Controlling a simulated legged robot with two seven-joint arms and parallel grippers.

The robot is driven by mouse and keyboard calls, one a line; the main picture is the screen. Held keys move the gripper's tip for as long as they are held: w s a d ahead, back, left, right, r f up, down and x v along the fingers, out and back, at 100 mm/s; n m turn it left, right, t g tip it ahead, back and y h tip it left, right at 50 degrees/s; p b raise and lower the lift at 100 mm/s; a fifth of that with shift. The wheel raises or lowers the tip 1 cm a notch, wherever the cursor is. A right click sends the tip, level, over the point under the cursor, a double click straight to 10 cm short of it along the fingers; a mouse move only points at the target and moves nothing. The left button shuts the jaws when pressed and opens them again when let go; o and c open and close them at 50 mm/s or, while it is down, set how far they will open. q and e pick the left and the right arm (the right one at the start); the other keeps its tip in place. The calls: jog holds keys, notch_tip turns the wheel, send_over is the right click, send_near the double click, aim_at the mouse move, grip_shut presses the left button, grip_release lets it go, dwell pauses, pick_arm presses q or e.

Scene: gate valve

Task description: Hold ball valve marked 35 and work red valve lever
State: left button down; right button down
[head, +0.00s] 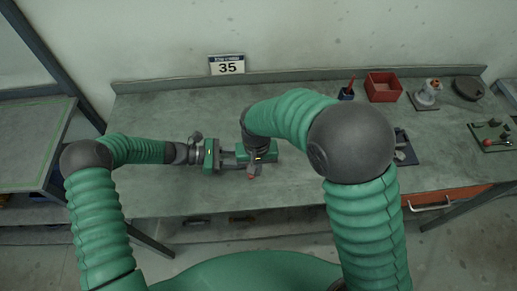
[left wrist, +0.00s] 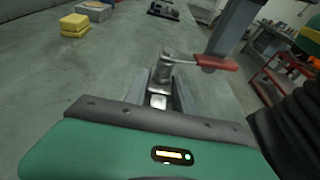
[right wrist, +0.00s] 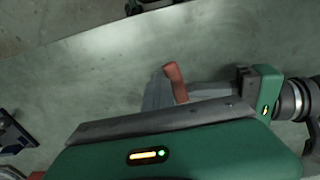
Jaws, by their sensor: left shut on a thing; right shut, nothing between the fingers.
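The ball valve (left wrist: 160,75), a small metal body with a stem, sits between the fingers of my left gripper (left wrist: 157,98) in the left wrist view. In the head view my left gripper (head: 234,158) reaches in from the left, low over the bench, and arms hide most of the valve. The red lever (left wrist: 205,62) sticks out to the right from the stem; its tip also shows in the head view (head: 251,178). My right gripper (head: 253,170) points down, shut and empty, at the lever. In the right wrist view the lever (right wrist: 175,82) lies against its grey fingers or very close to them.
The sign marked 35 (head: 229,66) stands at the bench's back edge. A red bin (head: 383,87), a metal fitting (head: 427,95) and a green board (head: 493,136) are on the right. Yellow blocks (left wrist: 75,25) show in the left wrist view. The bench's left part is clear.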

jog(key=shift+s+a, duration=0.2)
jog(key=shift+a, duration=0.2)
jog(key=shift+a, duration=0.15)
jog(key=shift+w+d, duration=0.1)
jog(key=shift+d, duration=0.4)
pick_arm(q)
jog(key=c, duration=1)
grip_release()
jog(key=shift+o, duration=0.2)
pick_arm(e)
notch_tip(320, 180, up, 7)
